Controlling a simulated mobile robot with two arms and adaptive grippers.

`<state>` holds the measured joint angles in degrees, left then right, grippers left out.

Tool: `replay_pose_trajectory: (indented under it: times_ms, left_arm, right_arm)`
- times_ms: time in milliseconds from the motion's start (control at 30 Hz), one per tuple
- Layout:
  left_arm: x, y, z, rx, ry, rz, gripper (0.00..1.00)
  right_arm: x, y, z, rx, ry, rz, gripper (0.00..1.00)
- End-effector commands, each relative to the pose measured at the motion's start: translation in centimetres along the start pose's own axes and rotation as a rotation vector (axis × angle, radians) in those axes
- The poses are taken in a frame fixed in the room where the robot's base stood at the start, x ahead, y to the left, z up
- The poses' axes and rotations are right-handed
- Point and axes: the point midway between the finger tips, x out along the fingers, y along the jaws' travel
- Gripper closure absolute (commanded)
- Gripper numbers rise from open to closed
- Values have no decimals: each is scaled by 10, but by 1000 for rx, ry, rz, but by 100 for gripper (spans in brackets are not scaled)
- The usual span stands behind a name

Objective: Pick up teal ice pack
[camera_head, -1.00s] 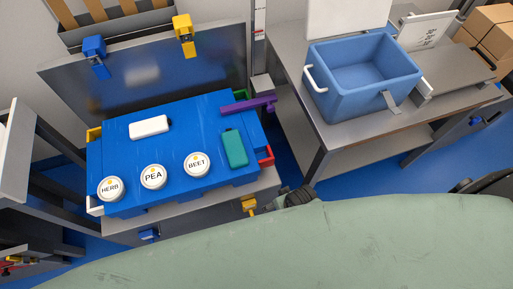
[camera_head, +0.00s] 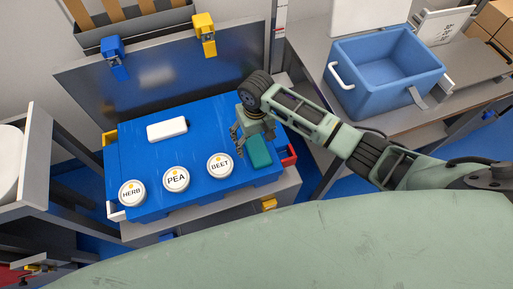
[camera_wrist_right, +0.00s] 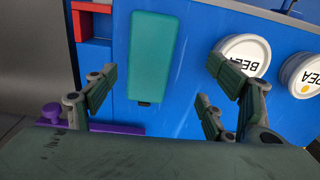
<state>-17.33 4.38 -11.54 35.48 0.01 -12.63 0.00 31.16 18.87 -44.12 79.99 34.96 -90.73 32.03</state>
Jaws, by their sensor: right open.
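The teal ice pack (camera_head: 258,152) lies flat near the right edge of the blue surface, right of the BEET tub, partly covered by my right gripper in the head view. My right gripper (camera_head: 239,142) hangs over the blue surface beside the ice pack. In the right wrist view the ice pack (camera_wrist_right: 152,57) lies ahead between the spread fingers of the right gripper (camera_wrist_right: 155,98), which is open and empty. My left gripper is not in view.
Tubs labelled HERB (camera_head: 132,193), PEA (camera_head: 176,179) and BEET (camera_head: 219,166) stand along the front of the blue surface (camera_head: 150,155). A white pack (camera_head: 167,129) lies behind them. A blue cooler box (camera_head: 388,75) stands on the right table. A purple piece (camera_wrist_right: 90,125) shows near the ice pack.

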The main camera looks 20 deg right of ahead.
Motion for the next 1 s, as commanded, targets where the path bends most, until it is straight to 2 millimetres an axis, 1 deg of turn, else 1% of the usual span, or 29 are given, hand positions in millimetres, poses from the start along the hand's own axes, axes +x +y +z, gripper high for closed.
replay_pose_trajectory:
  times_ms: [33,67,167,467,600,700,800,1000]
  left_arm:
    - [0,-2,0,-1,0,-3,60]
    - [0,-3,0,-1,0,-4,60]
    - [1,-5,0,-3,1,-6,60]
    - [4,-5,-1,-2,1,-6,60]
    - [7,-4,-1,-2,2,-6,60]
    - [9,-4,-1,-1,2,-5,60]
    - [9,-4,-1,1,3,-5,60]
    - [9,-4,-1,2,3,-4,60]
  right_arm:
    - [-2,7,-7,18,-4,15,23]
    - [-3,10,-10,27,-6,20,23]
    - [1,15,-13,42,-13,28,23]
    - [36,15,-12,44,-13,28,23]
    - [58,15,-12,43,-13,28,23]
    - [70,15,-12,42,-12,27,23]
    - [74,15,-12,41,-10,26,23]
    - [74,15,-12,41,-10,26,23]
